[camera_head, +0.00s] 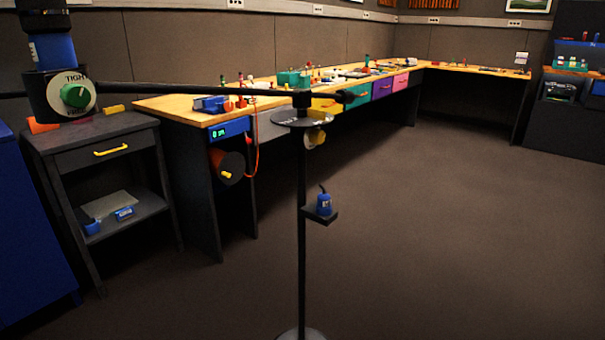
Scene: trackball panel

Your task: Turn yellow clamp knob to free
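A black stand with a vertical pole (302,240) stands in front of me on the floor. Near its top is a dark round plate (288,121) with markings too small to read. A yellow clamp knob (319,115) sits at the right side of this plate, and a pale disc with yellow on it (314,139) is just below. I cannot tell which way the yellow knob is turned. A green knob (74,95) on a white dial marked TIGHT and FREE is at the left, on the boom's black block. Neither of my grippers shows.
A black boom (190,88) crosses from the left edge to the pole. A small shelf on the pole holds a blue device (323,205). A dark side cabinet (100,150) and a long cluttered wooden bench (180,108) stand behind. The floor (440,230) at right is clear.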

